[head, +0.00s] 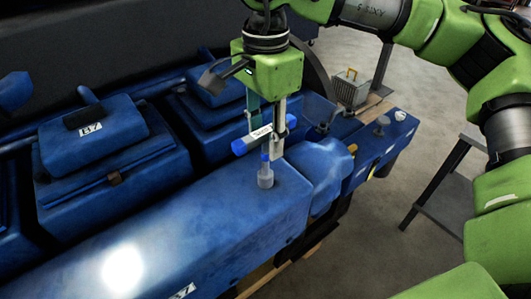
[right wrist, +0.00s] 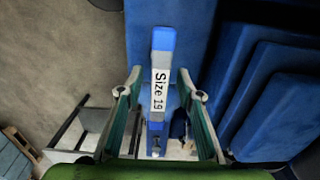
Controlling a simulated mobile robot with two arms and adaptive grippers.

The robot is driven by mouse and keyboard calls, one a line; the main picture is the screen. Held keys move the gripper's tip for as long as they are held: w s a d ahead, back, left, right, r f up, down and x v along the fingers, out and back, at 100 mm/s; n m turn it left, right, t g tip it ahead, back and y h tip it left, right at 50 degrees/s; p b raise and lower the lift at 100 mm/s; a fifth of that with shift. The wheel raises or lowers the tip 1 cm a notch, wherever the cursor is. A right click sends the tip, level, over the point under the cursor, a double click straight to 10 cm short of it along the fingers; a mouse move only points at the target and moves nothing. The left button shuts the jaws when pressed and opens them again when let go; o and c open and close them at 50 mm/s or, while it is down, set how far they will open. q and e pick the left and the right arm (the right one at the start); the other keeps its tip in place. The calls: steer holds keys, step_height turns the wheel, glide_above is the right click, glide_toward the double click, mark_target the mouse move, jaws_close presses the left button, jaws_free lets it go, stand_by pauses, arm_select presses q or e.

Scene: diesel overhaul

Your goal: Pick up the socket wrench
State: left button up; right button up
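The socket wrench (head: 259,137) has a blue handle with a white label and a socket end pointing down onto the flat top of the blue engine part (head: 215,215). In the right wrist view the wrench (right wrist: 161,85) shows its label "Size 19". My right gripper (head: 267,128) is above the wrench, pointing down. Its two fingers (right wrist: 160,75) stand on either side of the handle with a visible gap on each side, so it looks open and not closed on it. My left gripper is not in view.
Blue engine covers (head: 92,130) rise on the left of the wrench. A blue ledge (head: 375,145) with small fittings runs to the right. A grey stand (head: 445,185) is on the concrete floor at right. The flat engine top in front is clear.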

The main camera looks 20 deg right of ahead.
steer(key=shift+f, duration=0.1)
jaws_close()
